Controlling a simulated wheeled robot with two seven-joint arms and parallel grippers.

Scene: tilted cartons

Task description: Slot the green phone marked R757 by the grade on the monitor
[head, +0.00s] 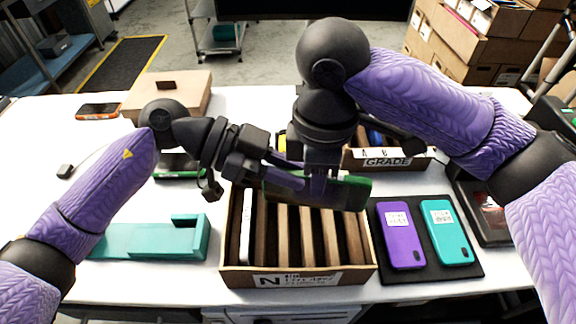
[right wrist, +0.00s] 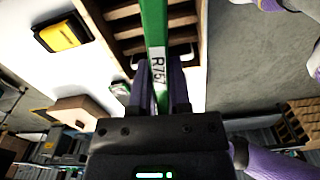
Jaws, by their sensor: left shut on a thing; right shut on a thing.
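The green phone (head: 350,193) is held level above the slotted carton (head: 228,262) marked N. In the right wrist view its edge (right wrist: 154,25) carries a white label reading R757. My right gripper (head: 318,190) points down and is shut on the phone's middle; its fingers (right wrist: 158,95) flank the label. My left gripper (head: 285,178) reaches in from the left and is shut on the phone's left end, partly hidden by the right gripper. A white phone (head: 248,225) stands in a left slot of the N carton; several slots are empty. No grade is readable on a monitor.
A carton marked A, B, GRADE (head: 415,160) stands behind, partly hidden by my right arm. Purple (head: 400,245) and teal (head: 446,240) phones lie on a black mat at right. A teal cradle (head: 130,242) lies left, a brown box (head: 185,88) behind.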

